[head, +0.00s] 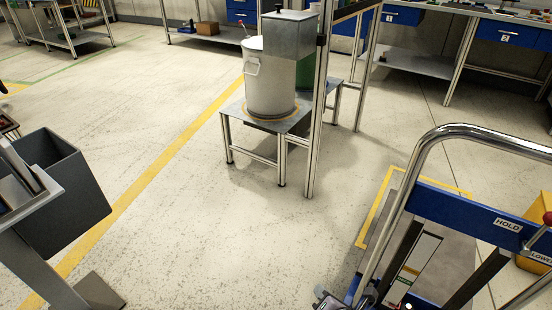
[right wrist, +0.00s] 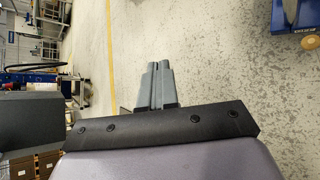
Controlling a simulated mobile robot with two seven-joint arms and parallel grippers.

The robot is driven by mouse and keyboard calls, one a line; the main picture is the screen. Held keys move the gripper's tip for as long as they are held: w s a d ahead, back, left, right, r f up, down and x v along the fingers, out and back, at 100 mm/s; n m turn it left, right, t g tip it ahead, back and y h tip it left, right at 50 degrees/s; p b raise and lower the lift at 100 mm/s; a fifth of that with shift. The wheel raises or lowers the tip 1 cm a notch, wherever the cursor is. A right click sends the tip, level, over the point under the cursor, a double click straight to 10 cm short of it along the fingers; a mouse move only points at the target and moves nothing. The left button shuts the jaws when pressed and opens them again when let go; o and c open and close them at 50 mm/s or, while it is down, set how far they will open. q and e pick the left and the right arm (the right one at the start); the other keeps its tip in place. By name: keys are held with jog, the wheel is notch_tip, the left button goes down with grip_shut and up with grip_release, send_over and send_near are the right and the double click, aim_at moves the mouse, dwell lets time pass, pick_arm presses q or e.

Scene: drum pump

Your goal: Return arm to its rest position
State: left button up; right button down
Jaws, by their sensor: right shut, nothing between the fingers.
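My right gripper (right wrist: 158,85) shows in the right wrist view with its two grey fingers together and nothing between them. It points over bare floor and a yellow floor line, touching nothing that I can see. In the head view, only small dark parts show at the bottom edge beside the blue lift, and I cannot make out the fingers there. My left gripper is not in view.
A blue lift (head: 458,212) with a curved chrome handle (head: 412,160) fills the lower right. A dark grey bin (head: 75,185) is at the left. A green drum (head: 305,72) is partly hidden behind the post (head: 319,110). The floor (head: 220,230) between is clear.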

jog(key=s+d+r+m+g+h, duration=0.2)
jog(key=s+d+r+m+g, duration=0.3)
jog(key=s+r+m, duration=0.7)
jog(key=s+d+r+m+g+h, duration=0.1)
jog(key=s+d+r+m+g, duration=0.35)
jog(key=s+m, duration=0.8)
jog(key=w+a+f+m+t+y, duration=0.3)
jog(key=w+f+t, duration=0.2)
jog(key=w+t, duration=0.45)
pick_arm(q)
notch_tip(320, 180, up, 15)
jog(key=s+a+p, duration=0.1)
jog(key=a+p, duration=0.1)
jog(key=p, duration=1.7)
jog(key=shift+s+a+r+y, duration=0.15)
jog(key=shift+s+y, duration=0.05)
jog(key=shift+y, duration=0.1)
pick_arm(e)
notch_tip(320, 180, up, 16)
jog(key=s+d+h, duration=0.1)
jog(key=shift+d+f+g, duration=0.2)
jog(key=shift+d+g, duration=0.15)
jog(key=shift+g, duration=0.05)
